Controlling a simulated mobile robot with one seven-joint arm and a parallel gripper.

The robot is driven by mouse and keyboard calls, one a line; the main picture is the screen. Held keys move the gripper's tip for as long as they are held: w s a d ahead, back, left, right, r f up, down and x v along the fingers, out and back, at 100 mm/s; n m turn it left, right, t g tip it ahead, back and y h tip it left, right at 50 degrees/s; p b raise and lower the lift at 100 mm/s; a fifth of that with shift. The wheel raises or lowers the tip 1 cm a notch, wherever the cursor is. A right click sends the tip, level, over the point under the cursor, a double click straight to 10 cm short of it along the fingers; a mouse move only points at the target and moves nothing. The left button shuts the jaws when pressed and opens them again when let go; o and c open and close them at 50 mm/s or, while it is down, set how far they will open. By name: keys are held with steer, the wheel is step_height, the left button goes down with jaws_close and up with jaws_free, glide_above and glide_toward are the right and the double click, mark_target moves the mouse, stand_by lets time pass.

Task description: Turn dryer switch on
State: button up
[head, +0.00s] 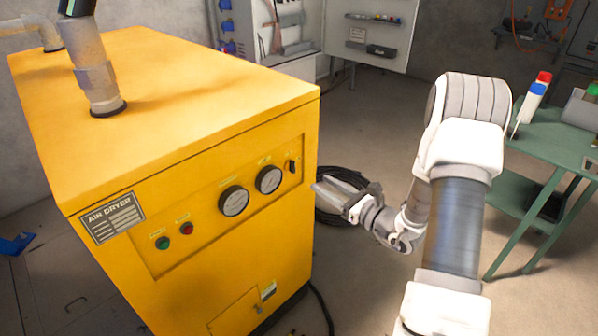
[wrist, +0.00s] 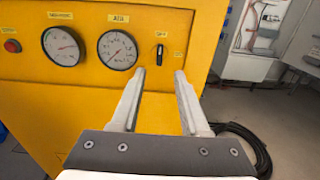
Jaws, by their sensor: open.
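The yellow air dryer (head: 180,150) stands at the left in the head view, with its control panel facing me. The dryer switch (head: 292,166) is a small black knob at the right end of the panel. In the wrist view the switch (wrist: 159,54) shows upright, just beyond and between the fingertips. My gripper (head: 318,187) is open and empty, right of the panel in the head view. In the wrist view my gripper (wrist: 160,75) points at the panel, its two fingers apart, with no clear contact on the switch.
Two round gauges (head: 233,201) sit left of the switch, with a red button (head: 187,228) and a green button (head: 163,243) further left. A black coiled hose (head: 338,212) lies on the floor behind my gripper. A green table (head: 545,140) stands at the right.

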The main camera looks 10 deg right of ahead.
mark_target(295, 167)
steer(key=b+x, duration=0.1)
steer(key=x, duration=0.8)
steer(key=shift+w+a, duration=0.2)
steer(key=shift+w, duration=0.1)
steer(key=shift+c, duration=0.3)
jaws_close()
